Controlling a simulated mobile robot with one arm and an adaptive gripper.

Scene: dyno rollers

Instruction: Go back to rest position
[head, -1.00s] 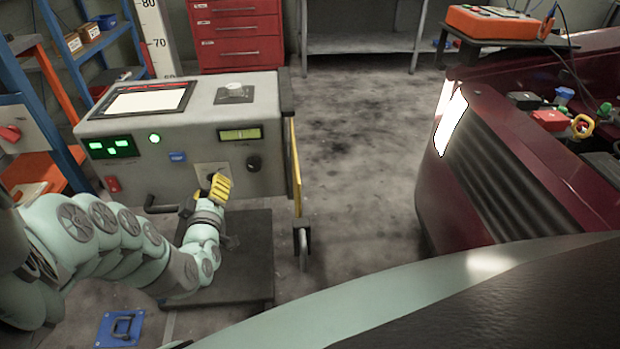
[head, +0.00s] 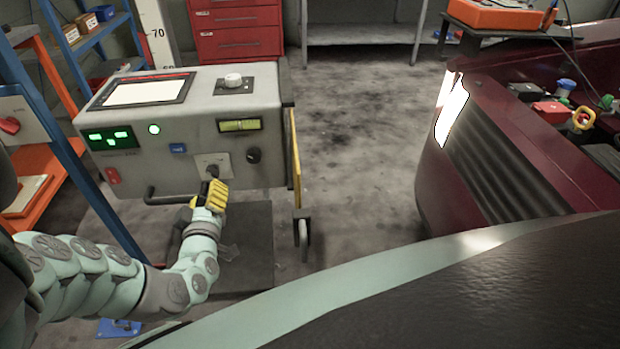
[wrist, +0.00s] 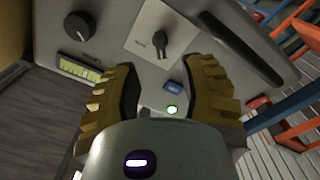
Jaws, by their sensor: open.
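My gripper (head: 212,189) has yellow ribbed fingers and is in front of the grey console (head: 200,140), just below its dark rotary switch (head: 212,171). In the wrist view my gripper (wrist: 160,85) is open and empty, with its fingers spread to both sides. The dark switch (wrist: 161,44) on its pale plate shows beyond the gap between the fingertips, apart from them. My arm reaches in from the left in the head view.
A dark red car (head: 520,140) stands at the right. Blue and orange shelving (head: 75,60) is at the left. A red drawer cabinet (head: 235,30) is behind the console. A yellow handle (head: 295,160) is on the console's right side. Floor between console and car is clear.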

